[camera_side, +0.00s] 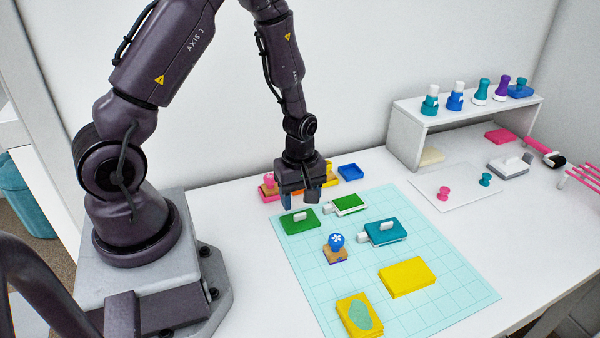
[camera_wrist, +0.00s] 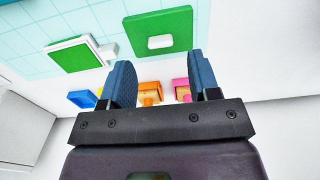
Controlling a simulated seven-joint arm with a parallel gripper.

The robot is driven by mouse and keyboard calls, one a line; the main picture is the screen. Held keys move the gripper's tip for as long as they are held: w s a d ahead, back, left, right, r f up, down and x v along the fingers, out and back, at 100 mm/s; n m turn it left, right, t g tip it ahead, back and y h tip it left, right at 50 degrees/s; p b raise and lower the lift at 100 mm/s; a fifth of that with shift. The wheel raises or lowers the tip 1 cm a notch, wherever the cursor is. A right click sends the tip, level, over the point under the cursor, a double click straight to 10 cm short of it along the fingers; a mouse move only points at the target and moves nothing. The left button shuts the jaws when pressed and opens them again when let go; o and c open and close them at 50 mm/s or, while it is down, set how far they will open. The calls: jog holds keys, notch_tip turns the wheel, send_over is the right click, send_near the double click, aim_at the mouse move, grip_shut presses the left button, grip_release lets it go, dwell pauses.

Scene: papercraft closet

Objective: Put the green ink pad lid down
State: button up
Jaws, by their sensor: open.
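The green ink pad lid (camera_side: 290,226) is a flat green square with a white handle on top. It lies handle up on the back left corner of the mat, apart from the pad. In the wrist view the lid (camera_wrist: 145,24) shows at top centre, beyond my fingertips. The open green ink pad (camera_side: 350,204) is just right of it, with a white end tab; the pad also shows in the wrist view (camera_wrist: 75,57). My gripper (camera_side: 299,200) is open and empty, above and just behind the lid. In the wrist view nothing is between its fingers (camera_wrist: 160,66).
The pale cutting mat (camera_side: 455,290) also holds a teal ink pad (camera_side: 378,236), a blue-topped stamp (camera_side: 336,246), a yellow pad (camera_side: 407,275) and a yellow block (camera_side: 352,322). Pink, orange and yellow stamps and a blue tray (camera_side: 351,172) stand behind. A white shelf (camera_side: 410,135) stands back right.

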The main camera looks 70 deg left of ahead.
notch_tip(320, 180, up, 8)
notch_tip(320, 180, up, 13)
jog(key=m+t, duration=0.3)
jog(key=m, duration=0.5)
send_over(300, 214)
jog(key=s+d, duration=0.2)
jog(key=d, duration=0.3)
jog(key=s+d+r+m+t, duration=0.2)
jog(key=s+d+r+m, duration=0.2)
jog(key=s+r+m, duration=0.4)
jog(key=shift+s+d+r+m+t, duration=0.2)
jog(key=shift+m+t, duration=0.1)
jog(key=shift+m, duration=0.7)
